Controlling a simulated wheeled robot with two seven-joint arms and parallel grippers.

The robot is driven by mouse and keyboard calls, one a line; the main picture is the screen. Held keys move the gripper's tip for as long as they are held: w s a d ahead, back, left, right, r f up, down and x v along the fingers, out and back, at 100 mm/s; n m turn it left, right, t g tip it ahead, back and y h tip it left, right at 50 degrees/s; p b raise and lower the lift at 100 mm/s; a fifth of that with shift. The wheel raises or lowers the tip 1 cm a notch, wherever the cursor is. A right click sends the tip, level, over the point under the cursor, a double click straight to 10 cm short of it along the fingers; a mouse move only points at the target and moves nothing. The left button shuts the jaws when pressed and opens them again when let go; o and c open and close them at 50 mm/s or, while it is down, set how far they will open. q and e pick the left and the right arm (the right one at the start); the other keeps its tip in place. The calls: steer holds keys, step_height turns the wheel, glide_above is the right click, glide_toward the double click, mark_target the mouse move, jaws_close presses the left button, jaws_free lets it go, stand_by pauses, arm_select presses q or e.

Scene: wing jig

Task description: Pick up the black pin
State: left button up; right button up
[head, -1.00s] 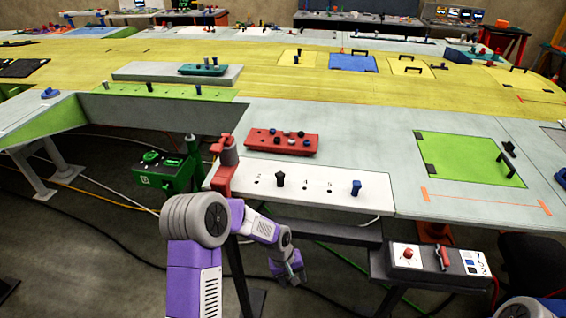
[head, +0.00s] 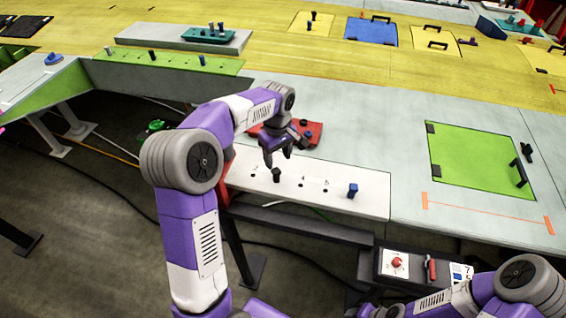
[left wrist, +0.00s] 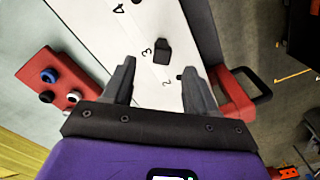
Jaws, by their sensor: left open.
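The black pin (head: 277,174) stands upright in the white numbered strip (head: 240,180), at the hole marked 3. It also shows in the left wrist view (left wrist: 162,51), beyond my fingertips and roughly centred between them. My left gripper (head: 278,161) is open and empty, pointing down just above the pin, with one finger on each side in the wrist view. I cannot tell whether the fingertips reach down to the pin's height. My right arm shows at the bottom right of the head view, but its gripper is not clearly in view.
A blue pin (head: 353,190) stands near the strip's right end. A red tray (head: 312,127) with several knobs lies behind the strip, partly hidden by my left arm. A green panel (head: 470,155) is to the right. A control box (head: 412,266) hangs below the table's front edge.

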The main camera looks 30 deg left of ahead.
mark_target(276, 170)
arm_select(q)
steer(key=f, duration=0.7)
steer(key=shift+a+f, duration=0.15)
steer(key=shift+a, duration=0.2)
steer(key=shift+s, duration=0.1)
steer(key=c, duration=1.1)
steer(key=shift+o, duration=0.2)
step_height(276, 170, up, 10)
steer(key=shift+r, duration=0.1)
